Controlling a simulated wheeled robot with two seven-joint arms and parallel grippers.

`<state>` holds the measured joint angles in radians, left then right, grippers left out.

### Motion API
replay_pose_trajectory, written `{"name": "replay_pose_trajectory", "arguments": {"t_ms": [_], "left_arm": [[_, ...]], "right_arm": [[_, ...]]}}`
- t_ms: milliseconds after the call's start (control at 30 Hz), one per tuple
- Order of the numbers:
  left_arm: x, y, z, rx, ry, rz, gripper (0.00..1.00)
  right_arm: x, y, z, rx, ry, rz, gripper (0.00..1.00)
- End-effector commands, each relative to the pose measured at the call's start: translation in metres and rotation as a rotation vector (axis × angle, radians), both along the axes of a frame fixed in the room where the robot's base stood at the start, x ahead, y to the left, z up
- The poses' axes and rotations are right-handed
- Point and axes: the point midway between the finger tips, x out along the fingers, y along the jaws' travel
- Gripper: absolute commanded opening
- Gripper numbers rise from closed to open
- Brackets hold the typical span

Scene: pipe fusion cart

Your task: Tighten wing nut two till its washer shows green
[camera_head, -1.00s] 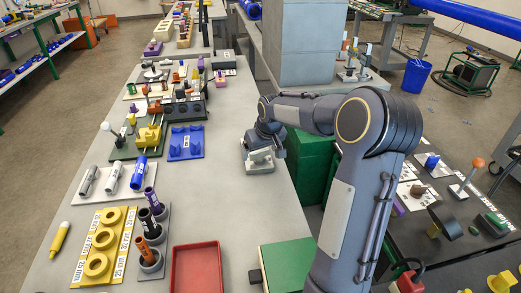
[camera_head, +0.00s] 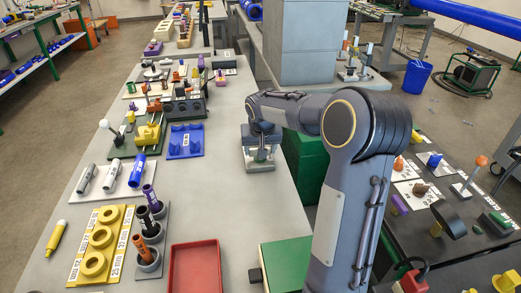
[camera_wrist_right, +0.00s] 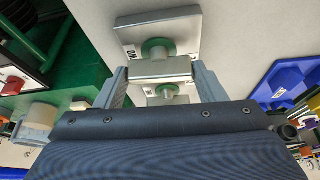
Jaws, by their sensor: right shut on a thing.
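A grey fixture plate (camera_head: 250,163) sits near the right edge of the grey bench, under my right gripper (camera_head: 264,138). In the right wrist view the plate (camera_wrist_right: 188,28) carries two metal wing nuts. A green washer (camera_wrist_right: 158,47) shows by the farther wing nut (camera_wrist_right: 160,70), and some green shows at the nearer one (camera_wrist_right: 165,90), which my gripper body partly hides. My right gripper (camera_wrist_right: 161,82) is shut on a wing nut, its fingers on either side. The number labels are too small to read surely. My left gripper is not in view.
A blue tray (camera_head: 186,143) lies left of the fixture. A red tray (camera_head: 195,268), a yellow ring block (camera_head: 101,238) and several cylinders stand nearer on the bench. A green box (camera_head: 306,165) is beyond the right edge. Bench space around the fixture is clear.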

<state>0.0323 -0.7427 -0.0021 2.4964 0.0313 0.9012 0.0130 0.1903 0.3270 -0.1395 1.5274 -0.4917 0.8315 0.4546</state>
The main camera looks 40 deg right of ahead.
Motion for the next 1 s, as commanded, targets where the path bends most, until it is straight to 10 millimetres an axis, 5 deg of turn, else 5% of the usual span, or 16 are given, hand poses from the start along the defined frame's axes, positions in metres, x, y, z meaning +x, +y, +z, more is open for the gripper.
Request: {"name": "replay_pose_trajectory", "arguments": {"t_ms": [233, 267, 433, 767, 1000], "left_arm": [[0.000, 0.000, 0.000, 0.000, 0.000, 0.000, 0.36], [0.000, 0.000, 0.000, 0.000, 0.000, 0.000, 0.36], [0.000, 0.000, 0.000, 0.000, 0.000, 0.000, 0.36], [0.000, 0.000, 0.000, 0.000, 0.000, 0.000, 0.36], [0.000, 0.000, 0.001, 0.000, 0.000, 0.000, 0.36]], "right_arm": [[0.000, 0.000, 0.000, 0.001, 0.001, -0.003, 0.41], [0.000, 0.000, 0.000, 0.001, 0.001, -0.003, 0.65], [0.000, 0.000, 0.000, 0.001, 0.000, -0.002, 0.85], [-0.001, 0.001, 0.004, 0.001, -0.002, -0.001, 0.85], [-0.012, 0.009, 0.040, 0.000, -0.005, 0.000, 0.85]]}}
